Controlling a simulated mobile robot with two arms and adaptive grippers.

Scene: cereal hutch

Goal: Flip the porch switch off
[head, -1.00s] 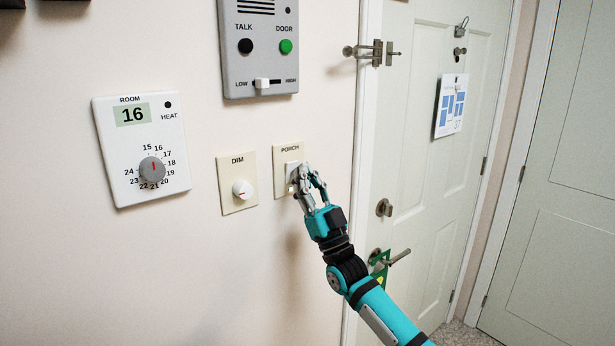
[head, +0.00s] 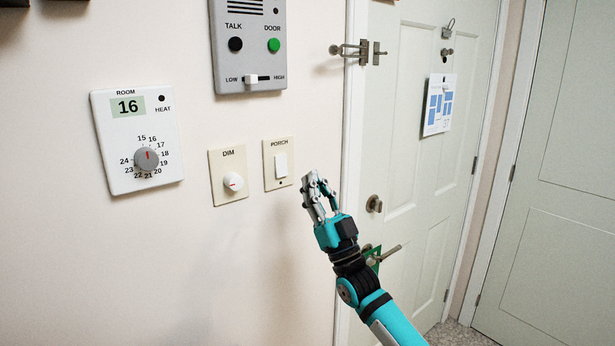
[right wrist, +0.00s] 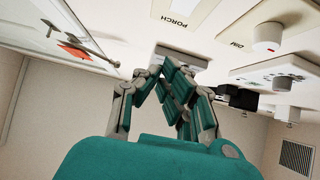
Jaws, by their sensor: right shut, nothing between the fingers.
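The porch switch (head: 281,165) is a white rocker on a cream plate labelled PORCH (head: 271,183). A small dot below the rocker looks dark. The rocker's tilt is too small to tell. My right gripper (head: 318,179) is shut and empty, to the right of the plate and apart from it. My left gripper is not in view.
A DIM knob plate (head: 228,198) sits left of the switch, with a room thermostat (head: 118,170) beyond it. A grey intercom panel (head: 250,60) is above. To the right is a door (head: 415,150) with a latch (head: 358,52) and lever handle (head: 391,252).

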